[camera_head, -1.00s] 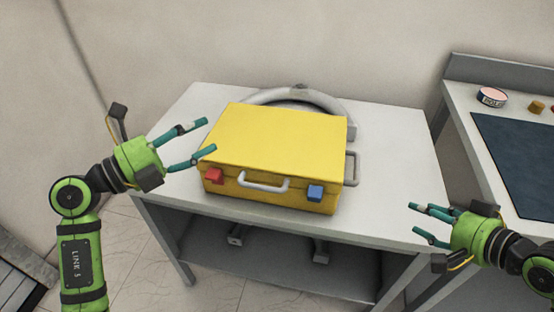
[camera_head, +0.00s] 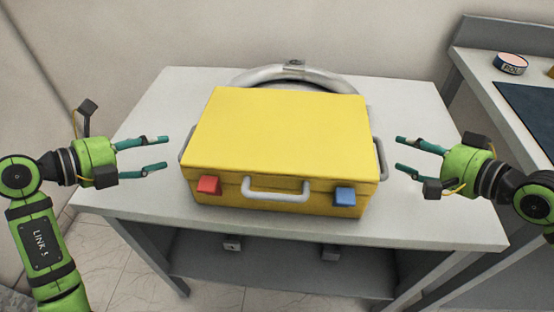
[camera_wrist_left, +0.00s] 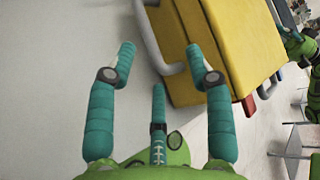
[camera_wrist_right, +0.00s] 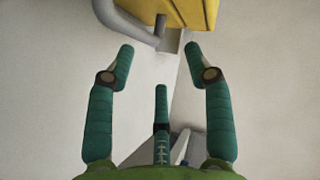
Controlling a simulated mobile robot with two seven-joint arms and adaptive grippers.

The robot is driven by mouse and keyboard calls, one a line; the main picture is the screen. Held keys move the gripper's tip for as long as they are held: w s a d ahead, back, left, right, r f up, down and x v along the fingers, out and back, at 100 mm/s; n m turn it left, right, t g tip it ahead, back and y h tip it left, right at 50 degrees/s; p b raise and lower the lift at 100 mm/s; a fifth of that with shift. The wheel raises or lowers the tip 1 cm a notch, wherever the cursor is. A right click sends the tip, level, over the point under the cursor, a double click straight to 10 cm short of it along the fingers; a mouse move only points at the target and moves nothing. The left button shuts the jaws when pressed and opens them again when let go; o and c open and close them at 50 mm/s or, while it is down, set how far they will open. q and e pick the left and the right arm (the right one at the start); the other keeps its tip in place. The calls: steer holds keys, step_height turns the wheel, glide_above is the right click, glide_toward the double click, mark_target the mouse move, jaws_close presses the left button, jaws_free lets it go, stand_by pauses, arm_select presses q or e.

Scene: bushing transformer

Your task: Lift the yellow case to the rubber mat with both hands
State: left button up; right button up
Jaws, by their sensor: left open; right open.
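The yellow case (camera_head: 281,130) lies shut on the grey-white table. It has a red latch (camera_head: 209,185), a blue latch (camera_head: 344,196), a grey front handle (camera_head: 275,190) and a grey side handle at each end. My left gripper (camera_head: 164,153) is open and empty, just left of the case, apart from its left side handle (camera_head: 187,143). My right gripper (camera_head: 400,153) is open and empty, just right of the right side handle (camera_head: 380,158). The case shows ahead of the fingers in the left wrist view (camera_wrist_left: 238,45) and at the top of the right wrist view (camera_wrist_right: 190,12). The rubber mat (camera_head: 530,110) is partly visible at right.
A curved grey pipe (camera_head: 298,73) lies behind the case on the table (camera_head: 420,105). A second counter (camera_head: 489,92) at right carries the dark mat and a round tape roll (camera_head: 511,63). The table is clear on both sides of the case.

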mark_target(181, 152)
arm_select(q)
steer(key=shift+s+f+b, duration=0.1)
steer(key=shift+f+b, duration=0.25)
steer(key=shift+f, duration=0.45)
arm_select(e)
steer(key=shift+s+f, duration=0.1)
steer(key=shift+f, duration=0.75)
arm_select(q)
steer(key=shift+a+f, duration=0.1)
steer(key=shift+f, duration=0.3)
arm_select(e)
steer(key=shift+a+f, duration=0.1)
steer(key=shift+f, duration=0.2)
arm_select(q)
steer(key=shift+r, duration=0.1)
arm_select(e)
steer(key=shift+r, duration=0.1)
arm_select(q)
steer(key=shift+x, duration=3.7)
arm_select(e)
steer(key=shift+x, duration=3.65)
arm_select(q)
steer(key=shift+r, duration=0.1)
jaws_close()
arm_select(e)
jaws_close()
